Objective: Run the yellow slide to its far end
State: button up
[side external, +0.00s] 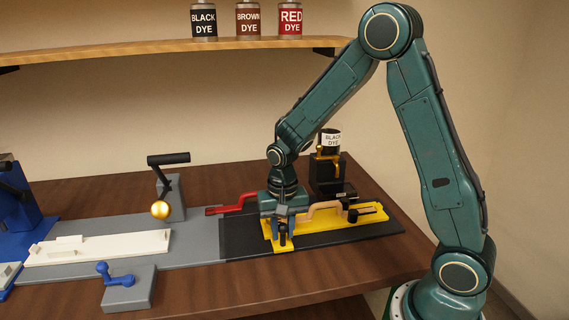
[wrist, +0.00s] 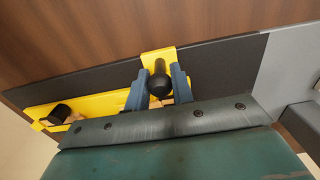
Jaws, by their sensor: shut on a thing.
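The yellow slide (side external: 371,218) lies on the black part of a long track, toward its right end in the side view. It also shows in the wrist view (wrist: 95,104). A black knob (wrist: 159,84) stands on a yellow tab of the slide. My gripper (wrist: 158,90) has one finger on each side of this knob and is shut on it. In the side view my gripper (side external: 283,225) points down over the slide's left end and hides part of it. A tan bent part (side external: 325,206) lies along the slide.
The black track (side external: 237,238) joins a grey track (side external: 195,230) on the left with a white plate (side external: 100,248). A black lever (side external: 167,160) and a blue lever (side external: 115,275) flank the grey track. A black dye stand (side external: 327,180) is behind.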

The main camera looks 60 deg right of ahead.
jog(key=shift+s+d, duration=0.45)
jog(key=shift+s+d, duration=0.6)
jog(key=shift+s, duration=0.05)
jog(key=shift+o, duration=0.7)
jog(key=shift+s+d, duration=0.1)
jog(key=shift+o, duration=0.2)
jog(key=o, duration=0.5)
jog(key=shift+o, duration=0.2)
jog(key=shift+r, duration=0.15)
